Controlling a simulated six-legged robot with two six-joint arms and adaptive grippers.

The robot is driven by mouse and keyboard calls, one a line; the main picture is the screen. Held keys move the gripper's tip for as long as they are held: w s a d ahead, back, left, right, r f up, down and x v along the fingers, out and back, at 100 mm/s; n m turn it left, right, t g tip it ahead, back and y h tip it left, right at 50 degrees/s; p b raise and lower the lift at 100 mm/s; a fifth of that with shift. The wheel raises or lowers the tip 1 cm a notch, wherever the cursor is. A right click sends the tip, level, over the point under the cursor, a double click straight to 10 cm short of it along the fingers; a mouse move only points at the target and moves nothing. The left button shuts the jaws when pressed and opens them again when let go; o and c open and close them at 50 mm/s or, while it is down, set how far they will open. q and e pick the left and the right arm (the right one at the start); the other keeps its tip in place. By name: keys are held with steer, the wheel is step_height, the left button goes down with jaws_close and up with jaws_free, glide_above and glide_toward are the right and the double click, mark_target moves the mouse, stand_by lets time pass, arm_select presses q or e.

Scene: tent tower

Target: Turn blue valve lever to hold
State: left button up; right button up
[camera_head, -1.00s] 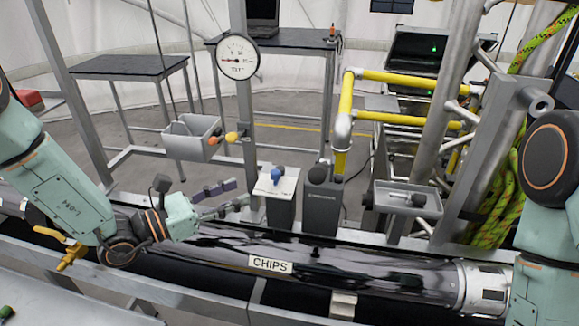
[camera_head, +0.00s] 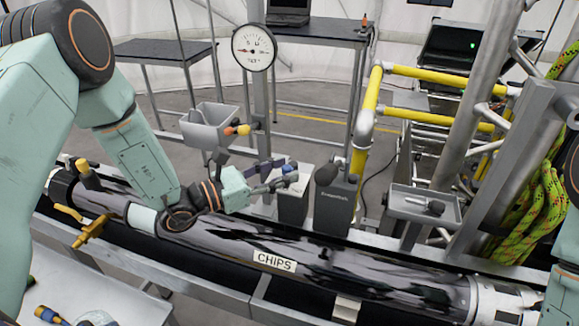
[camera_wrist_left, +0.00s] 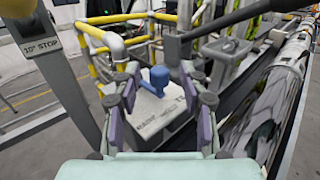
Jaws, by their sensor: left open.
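The blue valve lever (camera_head: 290,168) stands on the white top of a grey box (camera_head: 294,205) behind the dark pipe. My left gripper (camera_head: 277,176) is at the left of the box, pointing toward the lever. In the left wrist view its open fingers (camera_wrist_left: 160,88) frame the lever on both sides, with visible gaps. I cannot tell how far ahead the lever is. My right gripper is out of view.
A dark pipe marked CHIPS (camera_head: 360,272) runs across the front. Yellow pipes (camera_head: 365,125), a gauge (camera_head: 254,48) and grey trays (camera_head: 425,207) are nearby.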

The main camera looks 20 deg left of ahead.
arm_select(q)
steer(key=shift+x, duration=0.8)
steer(key=shift+r, duration=0.1)
